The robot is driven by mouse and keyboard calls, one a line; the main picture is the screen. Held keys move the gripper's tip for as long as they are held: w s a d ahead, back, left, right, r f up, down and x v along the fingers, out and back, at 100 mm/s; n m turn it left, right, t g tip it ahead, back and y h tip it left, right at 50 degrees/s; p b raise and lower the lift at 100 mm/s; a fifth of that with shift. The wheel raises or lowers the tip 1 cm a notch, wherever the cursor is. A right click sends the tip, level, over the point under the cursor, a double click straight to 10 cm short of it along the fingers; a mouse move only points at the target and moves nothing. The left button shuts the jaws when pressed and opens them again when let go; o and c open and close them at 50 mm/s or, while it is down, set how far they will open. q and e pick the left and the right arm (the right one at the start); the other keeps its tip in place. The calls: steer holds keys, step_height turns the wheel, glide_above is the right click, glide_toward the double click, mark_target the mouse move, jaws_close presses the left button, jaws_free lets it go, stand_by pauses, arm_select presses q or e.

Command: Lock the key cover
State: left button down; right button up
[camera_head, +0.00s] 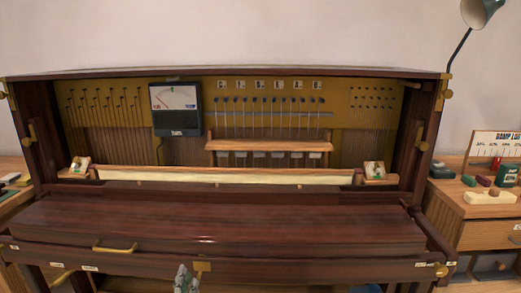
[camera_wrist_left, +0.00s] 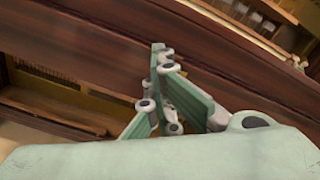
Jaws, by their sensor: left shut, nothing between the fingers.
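The key cover (camera_head: 220,225) is a long dark red-brown wooden lid lying lowered across the front of the piano, with no keys showing. A brass handle (camera_head: 115,249) is on its front at the left. A small brass plate (camera_head: 202,266) sits at the middle of the front rail; I cannot tell whether its lock is turned. My left gripper (camera_head: 182,268) is just left of and below this plate, pointing up, shut and empty. It also shows in the left wrist view (camera_wrist_left: 160,52), in front of the dark wood. My right gripper is not in view.
A brass knob (camera_head: 440,270) is at the right end of the front rail. A meter (camera_head: 176,108) and hammers stand in the open upper case. A side desk (camera_head: 478,212) with small blocks is at the right. A lamp (camera_head: 478,12) hangs at top right.

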arm_select(q)
steer(key=shift+w+a, duration=0.15)
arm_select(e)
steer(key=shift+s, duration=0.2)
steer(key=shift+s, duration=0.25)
arm_select(q)
steer(key=shift+w+d+f, duration=0.15)
steer(key=shift+d+f, duration=0.25)
steer(key=shift+d, duration=0.05)
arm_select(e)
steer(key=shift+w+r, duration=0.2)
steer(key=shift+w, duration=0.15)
arm_select(q)
steer(key=shift+d, duration=0.1)
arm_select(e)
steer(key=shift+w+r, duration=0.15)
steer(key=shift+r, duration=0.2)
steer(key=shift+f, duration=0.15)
